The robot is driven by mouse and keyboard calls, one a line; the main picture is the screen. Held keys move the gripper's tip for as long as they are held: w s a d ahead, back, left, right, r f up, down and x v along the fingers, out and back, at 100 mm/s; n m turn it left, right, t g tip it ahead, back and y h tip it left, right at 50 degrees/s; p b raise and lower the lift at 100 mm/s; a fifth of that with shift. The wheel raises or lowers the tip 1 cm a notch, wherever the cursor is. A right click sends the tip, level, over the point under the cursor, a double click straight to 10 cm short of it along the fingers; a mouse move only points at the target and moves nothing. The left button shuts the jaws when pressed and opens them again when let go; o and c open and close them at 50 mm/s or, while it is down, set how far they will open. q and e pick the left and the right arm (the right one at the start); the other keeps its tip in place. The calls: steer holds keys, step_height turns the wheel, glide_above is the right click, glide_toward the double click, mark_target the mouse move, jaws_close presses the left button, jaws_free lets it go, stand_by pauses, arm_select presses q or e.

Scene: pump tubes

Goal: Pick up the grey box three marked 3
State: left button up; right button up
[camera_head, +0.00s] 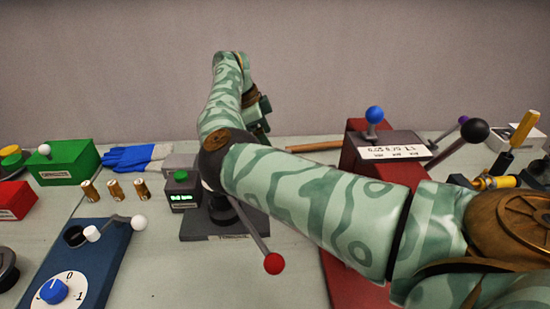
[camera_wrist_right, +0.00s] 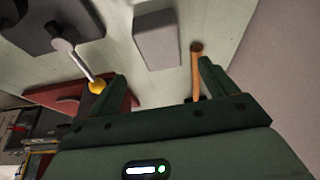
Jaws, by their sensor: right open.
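A plain light grey box (camera_wrist_right: 157,38) lies on the table in the right wrist view, beyond and between my finger tips; no number shows on the faces I see. In the head view a low grey box (camera_head: 181,161) stands behind the small display unit, partly covered by my right arm; I cannot tell if it is the same box or if it bears a 3. My right gripper (camera_wrist_right: 162,68) is open with nothing between its fingers; in the head view it (camera_head: 260,119) hangs behind my forearm. My left gripper is not in view.
A wooden stick (camera_head: 315,146) lies on the table right of my gripper. Blue gloves (camera_head: 136,157) and a green box (camera_head: 64,162) stand to the left. A red stand (camera_head: 345,272) with levers is under my right forearm. A red-knobbed lever (camera_head: 273,263) rises in front.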

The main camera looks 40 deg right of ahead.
steer(key=x, duration=0.3)
steer(key=shift+d+f, duration=0.1)
steer(key=shift+f, duration=0.2)
steer(key=b+x, duration=0.2)
steer(key=x, duration=0.3)
steer(key=shift+w+f, duration=0.1)
steer(key=shift+f, duration=0.15)
steer(key=shift+r, duration=0.15)
steer(key=shift+c, duration=1)
steer(key=c, duration=1)
